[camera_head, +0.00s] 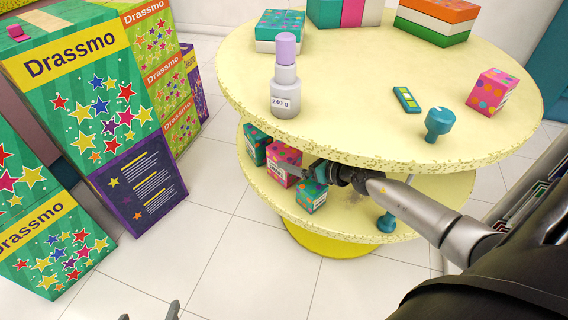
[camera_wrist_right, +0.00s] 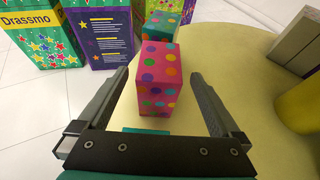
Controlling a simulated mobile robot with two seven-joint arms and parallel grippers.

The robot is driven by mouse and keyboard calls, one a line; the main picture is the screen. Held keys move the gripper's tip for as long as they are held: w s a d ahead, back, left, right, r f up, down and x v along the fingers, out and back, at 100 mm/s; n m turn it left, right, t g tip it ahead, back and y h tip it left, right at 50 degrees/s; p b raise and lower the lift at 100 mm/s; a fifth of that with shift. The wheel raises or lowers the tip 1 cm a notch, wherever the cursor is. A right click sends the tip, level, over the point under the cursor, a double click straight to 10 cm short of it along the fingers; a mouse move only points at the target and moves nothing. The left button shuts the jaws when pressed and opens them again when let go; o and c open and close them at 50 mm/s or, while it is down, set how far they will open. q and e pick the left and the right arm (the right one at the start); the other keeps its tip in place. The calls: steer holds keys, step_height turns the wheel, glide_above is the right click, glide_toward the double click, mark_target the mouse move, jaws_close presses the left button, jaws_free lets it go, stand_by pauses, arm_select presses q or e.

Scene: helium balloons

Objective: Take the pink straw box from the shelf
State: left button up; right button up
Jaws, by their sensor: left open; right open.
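The pink box with coloured dots (camera_head: 284,158) stands on the lower shelf of the round yellow stand. In the right wrist view the pink box (camera_wrist_right: 155,78) stands upright ahead of my palm, between the two fingers, with a gap on each side. My right gripper (camera_head: 295,168) is open and reaches in at shelf height, partly hiding the box in the head view; its fingers also show in the right wrist view (camera_wrist_right: 163,85). My left gripper (camera_head: 150,311) is open and empty at the bottom edge, away from the stand.
A teal dotted box (camera_head: 255,142) stands behind the pink one, and another (camera_head: 312,196) is close to my right gripper. The yellow top (camera_head: 350,100) overhangs the shelf. Another pink box (camera_head: 492,92) is on top. Large Drassmo boxes (camera_head: 90,90) stand left.

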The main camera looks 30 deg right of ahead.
mark_target(292, 155)
steer(key=shift+b+x, duration=0.55)
steer(key=shift+x, duration=0.8)
arm_select(q)
steer(key=shift+w+d+r+t+h+b, duration=0.1)
steer(key=shift+w+d+r+t+h, duration=0.1)
steer(key=shift+d+t+h, duration=0.3)
steer(key=shift+w+d+r+t+h+b, duration=0.15)
steer(key=shift+w+d+t, duration=0.05)
steer(key=shift+d+t, duration=0.5)
steer(key=shift+w+d+r+t+h+b, duration=0.1)
steer(key=shift+w+d+r+t+h, duration=0.1)
steer(key=shift+d+t+h, duration=0.25)
arm_select(e)
steer(key=shift+w+a+f, duration=0.2)
steer(key=shift+w+f, duration=0.15)
steer(key=shift+w, duration=0.3)
arm_select(q)
steer(key=shift+d, duration=0.15)
arm_select(e)
steer(key=c, duration=1.4)
